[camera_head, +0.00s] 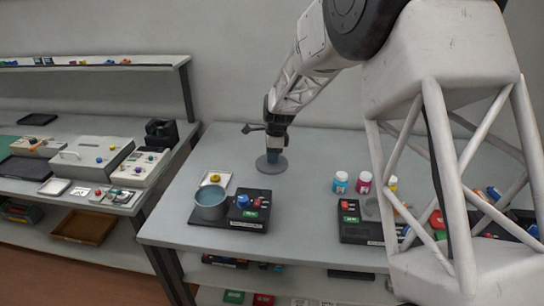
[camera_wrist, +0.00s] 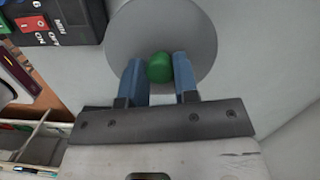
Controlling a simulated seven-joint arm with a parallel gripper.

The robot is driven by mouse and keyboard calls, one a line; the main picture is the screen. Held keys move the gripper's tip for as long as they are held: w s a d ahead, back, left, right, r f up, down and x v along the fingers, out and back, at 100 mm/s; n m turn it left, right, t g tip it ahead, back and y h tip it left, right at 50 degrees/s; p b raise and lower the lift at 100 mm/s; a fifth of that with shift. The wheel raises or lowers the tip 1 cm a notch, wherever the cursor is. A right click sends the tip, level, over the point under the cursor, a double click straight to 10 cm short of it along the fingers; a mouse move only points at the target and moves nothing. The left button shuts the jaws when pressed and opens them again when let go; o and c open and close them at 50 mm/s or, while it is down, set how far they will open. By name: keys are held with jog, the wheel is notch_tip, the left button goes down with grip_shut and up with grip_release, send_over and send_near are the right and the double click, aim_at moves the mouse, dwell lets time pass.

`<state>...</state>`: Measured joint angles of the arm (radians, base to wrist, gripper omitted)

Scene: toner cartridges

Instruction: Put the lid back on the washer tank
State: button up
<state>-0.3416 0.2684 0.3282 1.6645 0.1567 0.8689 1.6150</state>
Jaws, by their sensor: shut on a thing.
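The lid is a flat grey disc (camera_head: 271,168) with a green knob (camera_wrist: 159,67), seen large in the wrist view. My gripper (camera_wrist: 158,72) has its blue fingers shut on the knob, one on each side. In the head view my gripper (camera_head: 274,151) points straight down over the lid, behind and right of the washer. I cannot tell whether the lid touches the table. The washer tank (camera_head: 209,212) is a round blue-grey pot, open at the top, on the left part of a black base (camera_head: 230,224) with a blue knob and red and green switches.
A small white tray with a yellow-topped item (camera_head: 215,178) stands behind the tank. Blue and red bottles (camera_head: 341,183) and a second black unit (camera_head: 362,231) stand to the right. The grey table (camera_head: 300,210) is clear between the two units. A side bench (camera_head: 50,185) stands left.

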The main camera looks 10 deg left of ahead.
jog(key=s+a+r+n, duration=0.2)
jog(key=s+a+n, duration=0.1)
jog(key=s+a, duration=0.5)
jog(key=s+a+r+n, duration=0.2)
jog(key=s+a+n, duration=0.1)
jog(key=s+a, duration=0.5)
jog(key=shift+a+r+g, duration=0.3)
jog(key=shift+a+r, duration=0.1)
jog(key=shift+a, duration=0.75)
jog(key=shift+f, duration=0.2)
jog(key=shift+f, duration=3)
jog(key=shift+f, duration=0.15)
jog(key=o, duration=1.5)
